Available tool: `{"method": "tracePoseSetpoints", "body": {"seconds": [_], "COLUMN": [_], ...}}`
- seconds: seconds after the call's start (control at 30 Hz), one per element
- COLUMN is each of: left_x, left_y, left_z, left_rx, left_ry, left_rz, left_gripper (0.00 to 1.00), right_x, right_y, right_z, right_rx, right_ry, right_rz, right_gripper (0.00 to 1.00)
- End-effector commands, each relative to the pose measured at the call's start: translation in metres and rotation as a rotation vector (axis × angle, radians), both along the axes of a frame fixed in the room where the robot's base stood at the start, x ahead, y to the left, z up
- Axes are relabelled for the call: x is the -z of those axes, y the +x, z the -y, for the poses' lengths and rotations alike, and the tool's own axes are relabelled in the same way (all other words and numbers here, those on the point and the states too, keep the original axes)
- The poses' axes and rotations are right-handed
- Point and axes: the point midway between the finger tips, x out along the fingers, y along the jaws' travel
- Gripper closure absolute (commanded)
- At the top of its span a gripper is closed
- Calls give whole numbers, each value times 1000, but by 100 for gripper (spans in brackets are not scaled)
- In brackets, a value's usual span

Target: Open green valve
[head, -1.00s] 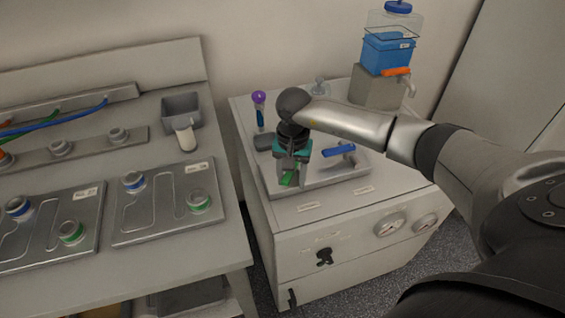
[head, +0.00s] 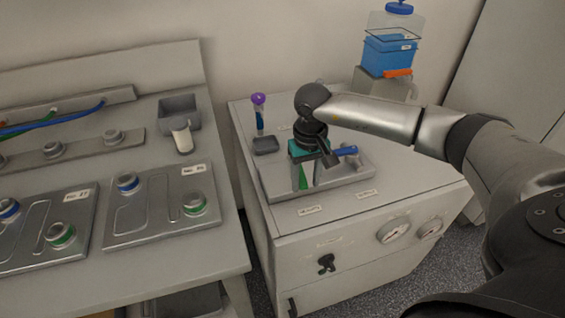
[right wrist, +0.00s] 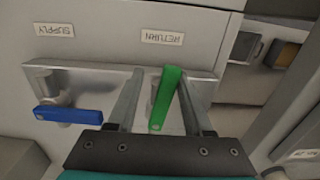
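The green valve handle (right wrist: 166,100) lies between the two spread fingers of my right gripper (right wrist: 160,82) in the right wrist view, with a gap on each side. In the head view only a narrow green part (head: 305,175) shows between the fingers of my right gripper (head: 304,188), which points down over the metal tray. The wrist hides the rest of the valve there. A "RETURN" label (right wrist: 162,37) is beside the green valve. My left gripper is out of view.
A blue valve handle (right wrist: 74,115) sits beside the green one, near a "SUPPLY" label (right wrist: 55,30). A workbench (head: 200,250) is on the left.

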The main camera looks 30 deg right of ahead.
Motion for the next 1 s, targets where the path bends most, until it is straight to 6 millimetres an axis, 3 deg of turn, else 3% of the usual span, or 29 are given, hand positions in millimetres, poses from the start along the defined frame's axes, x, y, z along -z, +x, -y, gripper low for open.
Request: {"method": "tracePoseSetpoints", "body": {"seconds": [0.2, 0.87, 0.9, 1.0], "left_x": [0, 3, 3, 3], "left_y": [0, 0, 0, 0], "left_z": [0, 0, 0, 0], "left_rx": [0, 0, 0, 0], "left_ry": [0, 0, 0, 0], "left_rz": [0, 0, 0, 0], "left_gripper": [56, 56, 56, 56], "right_x": [0, 0, 0, 0], "right_y": [0, -1, -1, -1], "right_z": [0, 5, 5, 5], "right_rx": [2, 3, 3, 3], "right_ry": [-1, -2, -3, -2], "right_rz": [0, 0, -1, 0], "right_gripper": [71, 71, 64, 56]}}
